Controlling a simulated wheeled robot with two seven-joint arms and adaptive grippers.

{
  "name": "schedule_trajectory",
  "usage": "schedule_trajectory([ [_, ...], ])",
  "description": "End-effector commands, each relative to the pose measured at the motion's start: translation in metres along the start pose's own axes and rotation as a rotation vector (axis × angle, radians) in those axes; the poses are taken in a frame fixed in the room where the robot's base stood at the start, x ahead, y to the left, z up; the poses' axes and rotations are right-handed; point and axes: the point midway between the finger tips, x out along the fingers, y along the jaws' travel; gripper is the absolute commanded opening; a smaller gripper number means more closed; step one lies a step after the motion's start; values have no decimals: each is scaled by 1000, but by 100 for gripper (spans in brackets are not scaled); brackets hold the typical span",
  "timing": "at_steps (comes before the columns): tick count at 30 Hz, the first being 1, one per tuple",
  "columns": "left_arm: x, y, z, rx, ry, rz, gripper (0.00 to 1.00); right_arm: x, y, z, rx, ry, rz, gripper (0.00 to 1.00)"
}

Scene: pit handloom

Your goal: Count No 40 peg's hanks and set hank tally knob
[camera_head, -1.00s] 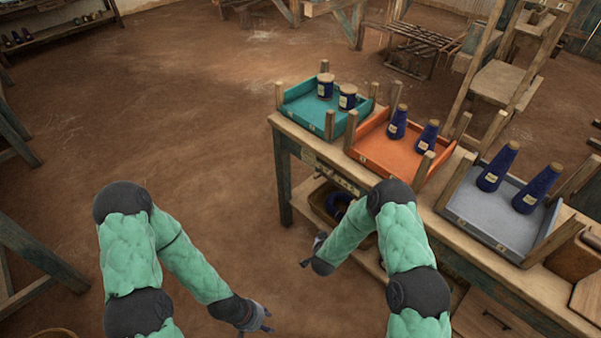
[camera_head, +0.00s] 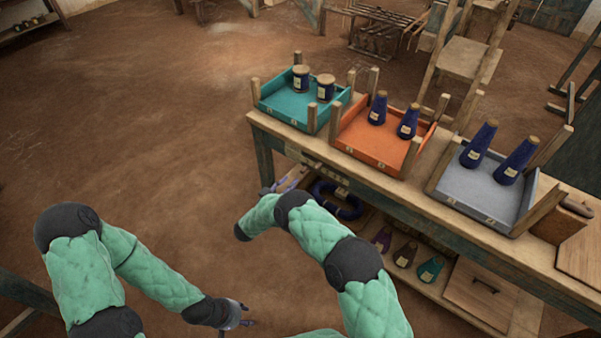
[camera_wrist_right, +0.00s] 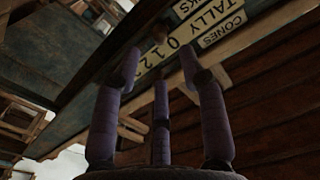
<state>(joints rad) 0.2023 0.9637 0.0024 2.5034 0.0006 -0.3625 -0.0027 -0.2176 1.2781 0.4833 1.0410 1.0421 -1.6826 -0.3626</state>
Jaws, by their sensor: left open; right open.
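My right gripper (camera_head: 280,184) is at the bench's front left in the head view. In the right wrist view its fingers (camera_wrist_right: 160,75) are apart and empty, below a cream tally plate (camera_wrist_right: 182,42) reading "TALLY 0 1 2", with "CONES" and a cut-off "KS" on neighbouring labels. A small brown round knob (camera_wrist_right: 160,32) shows beyond the fingertips by the plate; its setting is unclear. A blue hank bundle (camera_head: 338,202) lies under the bench top; its hanks cannot be counted. No peg labelled No 40 is readable. My left gripper (camera_head: 238,316) is open and empty above the floor.
On the bench stand a teal tray (camera_head: 290,112), an orange tray (camera_head: 370,152) and a grey tray (camera_head: 480,200), each with two blue cones or spools. The floor at left is clear.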

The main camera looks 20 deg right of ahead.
Motion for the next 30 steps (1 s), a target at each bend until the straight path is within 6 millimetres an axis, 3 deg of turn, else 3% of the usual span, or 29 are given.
schedule_trajectory([
  [6, 15, -6, 0, 0, 0, 0, 42, 41, 1, 3, 2, 1, 3, 42],
  [12, 24, -8, -1, 0, 0, 0, 42, 69, 1, 2, 1, 0, 1, 42],
  [18, 27, -10, -1, 0, 0, 0, 42, 82, 0, 1, 1, 0, -1, 42],
  [27, 27, -10, -1, 0, 0, 0, 42, 83, 0, 0, 1, 0, -2, 42],
  [30, 27, -10, -1, 0, 0, 0, 42, 83, 0, 0, 0, 0, -2, 14],
])
